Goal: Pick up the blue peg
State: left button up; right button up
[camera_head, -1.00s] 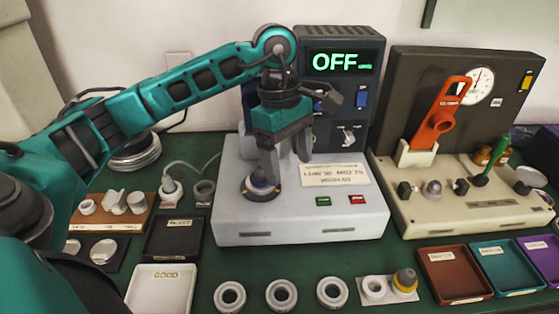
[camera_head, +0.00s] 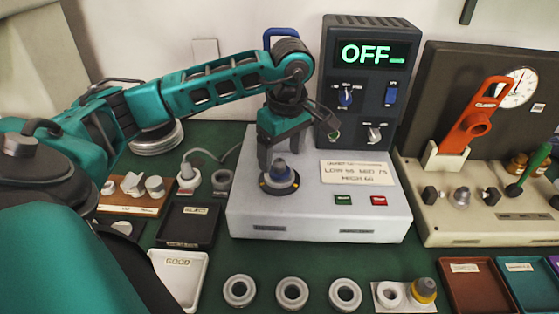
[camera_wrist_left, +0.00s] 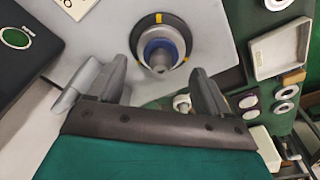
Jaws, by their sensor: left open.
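The blue peg (camera_head: 281,173) stands upright in a dark round seat with yellow marks, on the left part of the light grey tester box's top (camera_head: 245,205). In the left wrist view the peg (camera_wrist_left: 159,52) is seen from above, with a grey tip and a blue band around it. My left gripper (camera_head: 284,152) is open and empty, fingers pointing down, just above and behind the peg. In the left wrist view the fingers (camera_wrist_left: 158,72) lie on either side of the peg's line, apart from it. My right gripper is out of view.
A dark panel (camera_head: 345,160) reading OFF rises behind the peg. Green and red buttons sit on the box's front right. Three pale rings (camera_head: 292,293) lie on the green table in front. A black tray (camera_head: 180,243) and a white tray (camera_head: 200,262) are at left.

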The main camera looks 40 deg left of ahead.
aim_at(281, 160)
pick_arm(q)
notch_tip(281, 160, down, 3)
jog(key=shift+a+f, duration=0.1)
jog(key=shift+f, duration=0.1)
jog(key=c, duration=1.4)
